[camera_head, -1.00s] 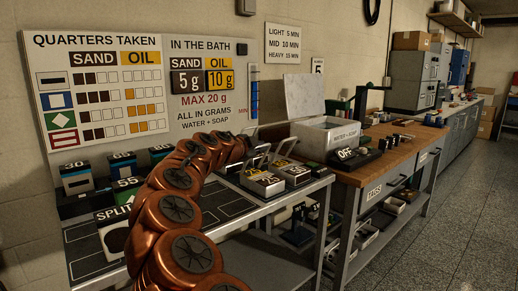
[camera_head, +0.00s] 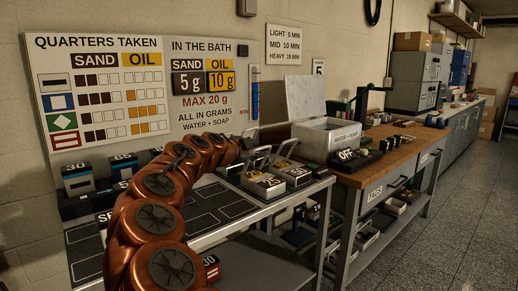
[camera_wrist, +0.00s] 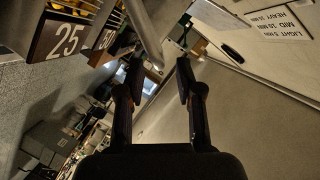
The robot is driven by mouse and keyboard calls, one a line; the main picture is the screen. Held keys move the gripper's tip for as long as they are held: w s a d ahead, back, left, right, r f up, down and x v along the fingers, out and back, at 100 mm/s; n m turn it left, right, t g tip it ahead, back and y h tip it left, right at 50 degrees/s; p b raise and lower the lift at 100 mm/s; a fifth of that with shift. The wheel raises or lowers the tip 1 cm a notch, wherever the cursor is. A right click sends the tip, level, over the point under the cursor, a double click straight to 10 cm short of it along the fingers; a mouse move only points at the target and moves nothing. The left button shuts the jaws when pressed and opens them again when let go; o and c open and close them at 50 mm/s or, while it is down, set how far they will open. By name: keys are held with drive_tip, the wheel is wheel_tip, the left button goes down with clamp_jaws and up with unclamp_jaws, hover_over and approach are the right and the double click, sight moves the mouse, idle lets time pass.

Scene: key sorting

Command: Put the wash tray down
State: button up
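My gripper (camera_wrist: 158,82) is open in the wrist view, with a clear gap between its two dark fingers and nothing held. In the head view my copper arm reaches over the table, and its gripper end cannot be made out. Several small trays with wire handles stand at the table's right end; a front one (camera_head: 264,186) is labelled 25. A 25 label (camera_wrist: 66,40) also shows at upper left in the wrist view, apart from the fingers. I cannot tell which is the wash tray. The white WATER + SOAP bath (camera_head: 326,138) stands on the wooden bench.
A metal table (camera_head: 222,208) with a dark outlined top has free room in its middle. Blocks labelled 30 (camera_head: 77,180) and others line its back left. A black OFF device (camera_head: 352,156) sits before the bath. The sign board (camera_head: 140,60) is behind.

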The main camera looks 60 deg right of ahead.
drive_tip(key=v, duration=0.8)
drive_tip(key=shift+a+r+p, duration=0.15)
drive_tip(key=shift+a+p, duration=0.2)
drive_tip(key=s+a+f+n+y, duration=0.45)
drive_tip(key=a+f+n, duration=0.2)
drive_tip(key=a, duration=0.35)
drive_tip(key=s+a+f+n+y, duration=0.3)
drive_tip(key=s+a+f+n, duration=0.2)
drive_tip(key=a+f, duration=0.35)
drive_tip(key=s+a+f+n+y, duration=0.4)
drive_tip(key=a+f+n, duration=0.15)
drive_tip(key=a, duration=0.45)
drive_tip(key=s+a+f+n+g+y, duration=0.2)
drive_tip(key=s+a+f+n, duration=0.2)
drive_tip(key=s+a+n, duration=0.1)
drive_tip(key=s+a+f+n+g+y, duration=0.2)
drive_tip(key=s+a+f+n, duration=0.1)
drive_tip(key=s+a+n, duration=0.3)
drive_tip(key=s+a, duration=0.2)
drive_tip(key=a, duration=0.2)
drive_tip(key=shift+a+f+n, duration=0.25)
drive_tip(key=shift+f+n, duration=0.05)
drive_tip(key=shift+f, duration=0.1)
